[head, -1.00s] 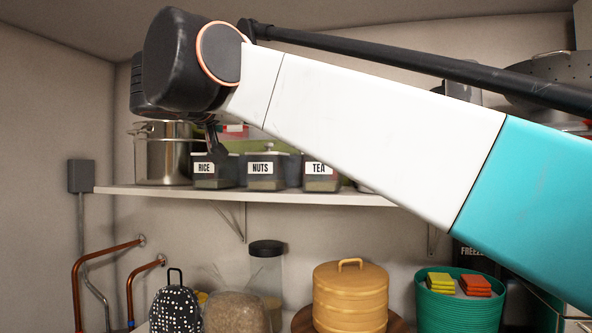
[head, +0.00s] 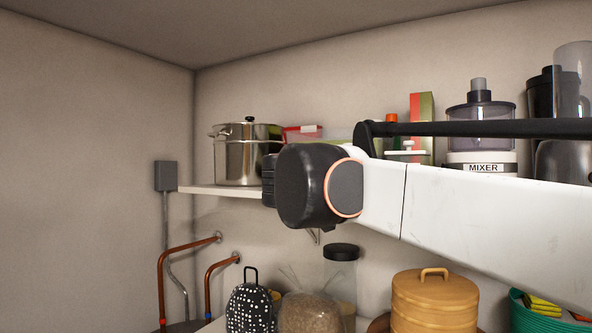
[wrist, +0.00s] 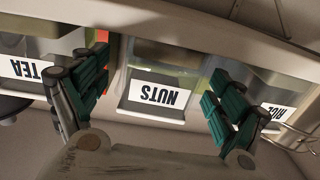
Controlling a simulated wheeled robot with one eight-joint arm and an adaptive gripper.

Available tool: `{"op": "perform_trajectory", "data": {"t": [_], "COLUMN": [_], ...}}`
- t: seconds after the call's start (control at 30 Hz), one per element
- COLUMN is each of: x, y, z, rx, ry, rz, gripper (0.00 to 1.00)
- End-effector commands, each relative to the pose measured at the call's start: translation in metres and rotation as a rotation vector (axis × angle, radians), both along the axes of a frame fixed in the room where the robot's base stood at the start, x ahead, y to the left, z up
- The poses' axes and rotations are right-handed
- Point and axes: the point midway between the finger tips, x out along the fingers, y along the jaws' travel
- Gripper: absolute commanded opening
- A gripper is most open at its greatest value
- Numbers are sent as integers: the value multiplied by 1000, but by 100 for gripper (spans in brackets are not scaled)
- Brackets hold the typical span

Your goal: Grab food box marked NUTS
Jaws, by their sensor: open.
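My gripper (wrist: 158,93) is open, with one green-padded finger on each side of the NUTS box in that picture. I cannot tell whether the fingers touch it or are still in front of it. The TEA box (wrist: 30,70) is at the left and the RICE box (wrist: 275,105) at the right in the wrist view.
The boxes stand on a white wall shelf (head: 222,190). A steel pot (head: 245,155) stands at its left end, and a mixer (head: 482,135) at the right. Below are a spotted item (head: 250,308), a dark-lidded jar (head: 341,275) and a yellow lidded container (head: 434,300).

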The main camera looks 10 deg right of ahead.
Motion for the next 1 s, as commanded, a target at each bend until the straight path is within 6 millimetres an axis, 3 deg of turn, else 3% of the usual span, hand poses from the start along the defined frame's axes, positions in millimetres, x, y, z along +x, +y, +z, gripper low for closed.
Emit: {"op": "perform_trajectory", "data": {"t": [0.5,0.73,1.0], "x": [45,46,46], "y": [-28,-28,-28], "z": [9,8,8], "rx": [0,0,0], "ry": [0,0,0], "rz": [-2,0,0], "gripper": [88,88,27]}}
